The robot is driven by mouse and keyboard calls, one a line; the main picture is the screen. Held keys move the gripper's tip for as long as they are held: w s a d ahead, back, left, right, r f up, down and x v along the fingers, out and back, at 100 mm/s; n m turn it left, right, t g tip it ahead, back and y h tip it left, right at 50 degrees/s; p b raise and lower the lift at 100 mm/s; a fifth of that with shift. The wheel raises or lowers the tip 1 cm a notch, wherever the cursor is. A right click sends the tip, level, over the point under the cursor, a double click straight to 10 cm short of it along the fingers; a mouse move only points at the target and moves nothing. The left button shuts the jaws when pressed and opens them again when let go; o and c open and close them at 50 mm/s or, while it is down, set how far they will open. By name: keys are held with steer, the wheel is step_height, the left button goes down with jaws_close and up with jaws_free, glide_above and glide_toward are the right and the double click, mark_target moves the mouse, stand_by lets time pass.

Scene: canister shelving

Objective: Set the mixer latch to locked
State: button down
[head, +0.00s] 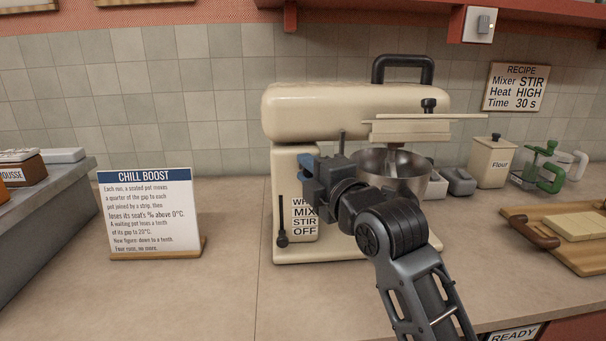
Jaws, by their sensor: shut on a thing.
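The cream mixer (350,112) stands upright on the counter against the tiled wall, with a black handle (403,68) on top and a steel bowl (385,168) under its head. A slim dark upright rod (342,142) shows just above my wrist; I cannot tell whether it is the latch. A dark lever with a round knob (283,240) sits low in a slot on the column's left, beside a partly covered label reading STIR and OFF. My gripper (308,172) is at the column's front, shut on a part hidden behind it, apparently the latch. The latch setting is not readable.
A CHILL BOOST sign (151,212) stands on the left, with free counter between it and the mixer. Right are a flour canister (491,164), a green-handled jar (535,168) and a wooden board (565,250). A red shelf overhangs the top right.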

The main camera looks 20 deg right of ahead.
steer(key=shift+s+d, duration=0.2)
steer(key=shift+d, duration=0.5)
steer(key=c, duration=0.9)
jaws_free()
steer(key=shift+d, duration=0.1)
steer(key=shift+s, duration=0.15)
steer(key=s, duration=0.2)
steer(key=s+b, duration=0.1)
steer(key=s, duration=0.2)
steer(key=s+b, duration=0.1)
steer(key=s, duration=0.1)
steer(key=shift+s+d, duration=0.3)
steer(key=shift+f, duration=0.1)
